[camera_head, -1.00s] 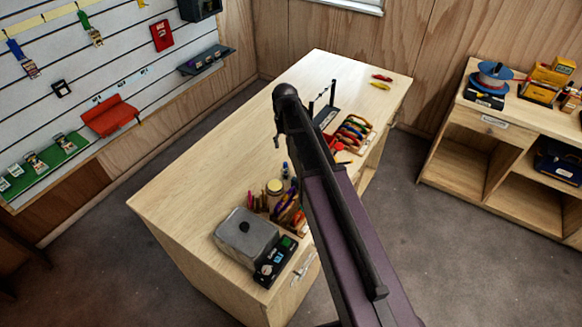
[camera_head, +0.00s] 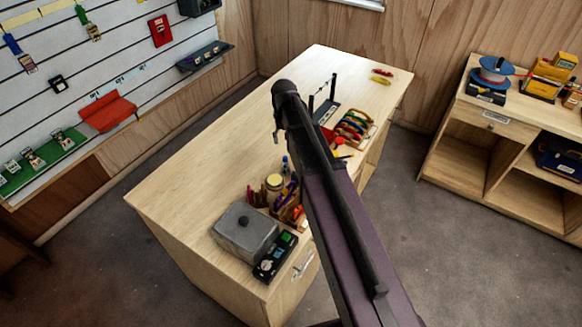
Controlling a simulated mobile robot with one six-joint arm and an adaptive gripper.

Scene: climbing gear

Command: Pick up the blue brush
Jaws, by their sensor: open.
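I cannot pick out the blue brush for certain. A small upright blue item (camera_head: 285,166) stands on the wooden workbench (camera_head: 205,165), just left of my arm, too small to tell if it is a brush or a bottle. Several coloured handles, some purple or blue, stand in a holder (camera_head: 290,208) near the bench's front, partly hidden by my arm. My gripper (camera_head: 276,136) is small and dark at the arm's far end, above the bench and farther back than the blue item. It is open, with nothing seen in it.
A grey lidded box (camera_head: 243,232), a black control panel (camera_head: 275,257) and a jar (camera_head: 273,183) stand near the bench's front. A rack of coloured gear (camera_head: 355,127) lies right of my arm. The bench's left half is clear. A second bench (camera_head: 470,125) stands at right.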

